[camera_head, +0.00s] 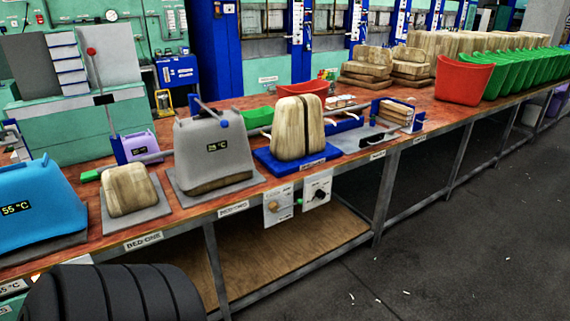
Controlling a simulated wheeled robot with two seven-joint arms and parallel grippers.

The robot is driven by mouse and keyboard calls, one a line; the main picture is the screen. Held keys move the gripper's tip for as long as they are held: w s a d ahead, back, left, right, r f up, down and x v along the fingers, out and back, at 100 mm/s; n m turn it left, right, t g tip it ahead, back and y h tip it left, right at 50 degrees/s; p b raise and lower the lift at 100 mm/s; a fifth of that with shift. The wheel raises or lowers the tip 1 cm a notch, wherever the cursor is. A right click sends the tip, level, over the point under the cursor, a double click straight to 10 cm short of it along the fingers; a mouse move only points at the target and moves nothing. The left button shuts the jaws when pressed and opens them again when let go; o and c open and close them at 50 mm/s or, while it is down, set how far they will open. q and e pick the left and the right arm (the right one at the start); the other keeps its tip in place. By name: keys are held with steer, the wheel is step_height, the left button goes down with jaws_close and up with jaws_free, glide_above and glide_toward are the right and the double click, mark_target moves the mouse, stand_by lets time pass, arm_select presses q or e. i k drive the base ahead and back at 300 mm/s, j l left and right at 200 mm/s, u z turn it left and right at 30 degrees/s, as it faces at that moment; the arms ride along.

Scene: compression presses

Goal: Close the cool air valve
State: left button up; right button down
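Two small white control panels hang on the bench's front edge near the middle of the head view. The left panel (278,206) carries a tan knob (273,207) and small lettering. The right panel (317,192) carries a black knob (320,194). The lettering is too small to read, so I cannot tell which one is the cool air valve, or whether it is open or closed. Neither of my grippers is in view, and nothing touches the panels.
A long bench (225,198) carries a blue press cover (40,205), a grey cover (212,150), wooden blocks (297,128) and a red bin (462,78). A dark ribbed rounded shape (110,293) fills the lower left. The floor (430,240) at right is mostly clear.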

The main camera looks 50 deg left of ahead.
mark_target(298, 201)
steer(key=u, duration=1.5)
